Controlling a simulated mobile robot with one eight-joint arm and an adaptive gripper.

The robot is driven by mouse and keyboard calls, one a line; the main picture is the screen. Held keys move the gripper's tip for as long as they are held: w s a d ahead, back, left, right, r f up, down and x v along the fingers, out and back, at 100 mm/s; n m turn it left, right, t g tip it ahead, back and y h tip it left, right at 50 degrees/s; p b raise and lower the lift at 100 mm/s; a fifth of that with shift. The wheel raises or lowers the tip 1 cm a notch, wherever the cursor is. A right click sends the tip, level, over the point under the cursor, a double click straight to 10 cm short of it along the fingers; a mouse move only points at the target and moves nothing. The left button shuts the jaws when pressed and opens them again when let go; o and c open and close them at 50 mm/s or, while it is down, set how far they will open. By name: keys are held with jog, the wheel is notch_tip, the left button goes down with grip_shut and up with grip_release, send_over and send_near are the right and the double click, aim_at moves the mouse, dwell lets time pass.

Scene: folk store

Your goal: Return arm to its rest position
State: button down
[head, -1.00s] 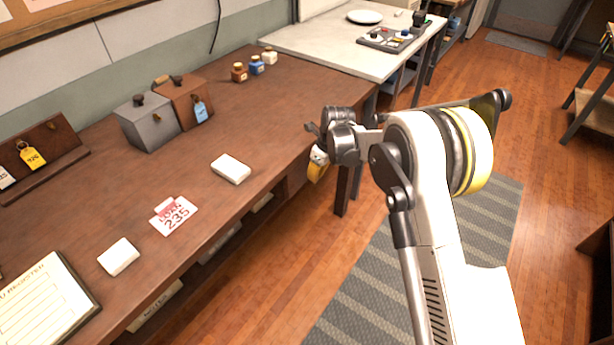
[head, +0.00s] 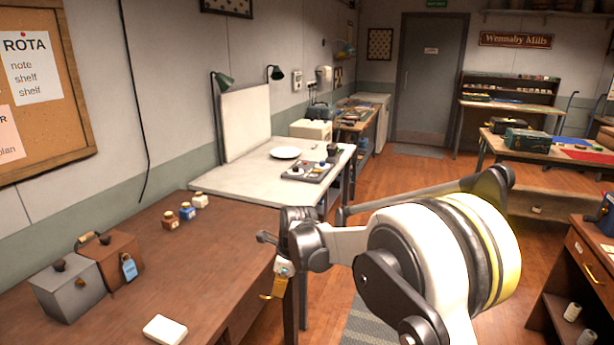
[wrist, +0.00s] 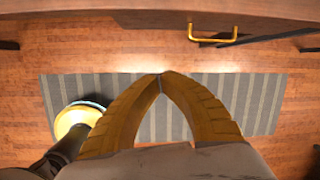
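My gripper (wrist: 161,76) shows in the wrist view with its two yellow-brown fingers meeting at the tips, and nothing shows between them. It points down over the striped grey mat (wrist: 262,100) and wooden floor, beside a dark wooden edge. In the head view my arm is bent, with its wrist near the right edge of the brown counter (head: 215,250). The fingers are small and partly hidden there.
The counter holds a grey box (head: 68,290), a brown box (head: 115,262), a white block (head: 165,330) and small jars (head: 187,211). A pale table (head: 230,183) stands behind. A drawer handle (wrist: 213,40) shows in the wrist view. Open floor lies right of the counter.

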jog(key=s+d+r+n+t, duration=0.1)
jog(key=s+d+r+n, duration=0.3)
jog(key=s+d+r, duration=0.3)
jog(key=s+d+r+n+t, duration=0.2)
jog(key=s+d+r+n, duration=0.3)
jog(key=d+r, duration=0.35)
jog(key=s+d+n+t+h, duration=0.1)
jog(key=s+d+n, duration=0.4)
jog(key=s, duration=0.4)
jog(key=s+d+f+n+t+h, duration=0.1)
jog(key=s+d+n, duration=0.4)
jog(key=s+d, duration=0.2)
jog(key=s, duration=0.2)
jog(key=shift+s+d+f+n+t+h, duration=0.15)
jog(key=shift+s+d+n+t+h, duration=0.1)
jog(key=shift+s+n+t+h, duration=0.05)
